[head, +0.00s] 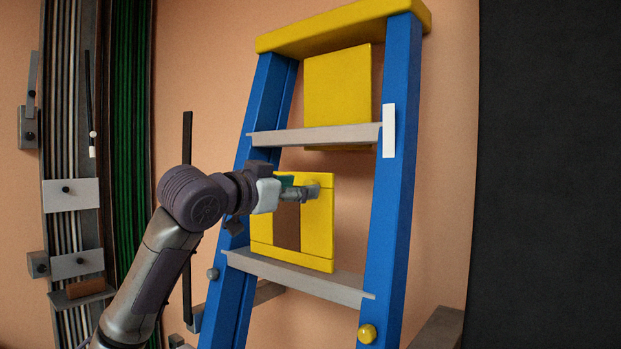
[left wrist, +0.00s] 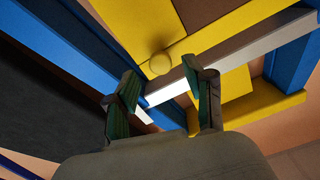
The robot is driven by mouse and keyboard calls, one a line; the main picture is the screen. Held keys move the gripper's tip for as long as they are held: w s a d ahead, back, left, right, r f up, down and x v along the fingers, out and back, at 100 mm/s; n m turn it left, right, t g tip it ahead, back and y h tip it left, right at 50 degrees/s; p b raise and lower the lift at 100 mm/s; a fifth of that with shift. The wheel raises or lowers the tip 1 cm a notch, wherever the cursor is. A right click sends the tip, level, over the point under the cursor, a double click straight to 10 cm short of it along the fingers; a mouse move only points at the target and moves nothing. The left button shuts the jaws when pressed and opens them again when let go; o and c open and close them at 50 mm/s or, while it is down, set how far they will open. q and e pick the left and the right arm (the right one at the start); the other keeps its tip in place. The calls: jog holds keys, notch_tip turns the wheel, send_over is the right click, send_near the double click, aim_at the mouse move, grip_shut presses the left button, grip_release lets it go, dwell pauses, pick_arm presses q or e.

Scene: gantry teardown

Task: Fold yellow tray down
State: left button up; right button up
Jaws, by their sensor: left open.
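The yellow tray (head: 319,230) is an upright yellow frame with a brown middle, between the ladder's two blue rails and between two grey steps. A small round yellow knob (left wrist: 160,63) sits on its edge; in the head view the knob (head: 313,188) is partly covered by my gripper. My left gripper (head: 303,191) reaches in from the left in front of the tray's upper part. In the left wrist view the gripper (left wrist: 162,75) is open, with the knob between or just beyond its fingertips. I cannot tell whether they touch. My right gripper is not in view.
The ladder has blue rails (head: 390,220), a yellow top cap (head: 340,27) and grey steps (head: 300,278). A yellow panel (head: 337,85) is above the tray. A yellow ball (head: 367,333) is low on the right rail. Dark and green vertical strips (head: 128,130) stand at left.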

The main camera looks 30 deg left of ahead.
aim_at(308, 184)
pick_arm(q)
jog(key=shift+w+r+p, duration=0.15)
jog(key=shift+w+p, duration=0.2)
jog(key=shift+w, duration=0.9)
jog(key=shift+w+d, duration=0.1)
jog(key=shift+w, duration=0.7)
jog(key=shift+s, duration=0.1)
jog(key=shift+c, duration=0.3)
jog(key=c, duration=0.8)
grip_shut()
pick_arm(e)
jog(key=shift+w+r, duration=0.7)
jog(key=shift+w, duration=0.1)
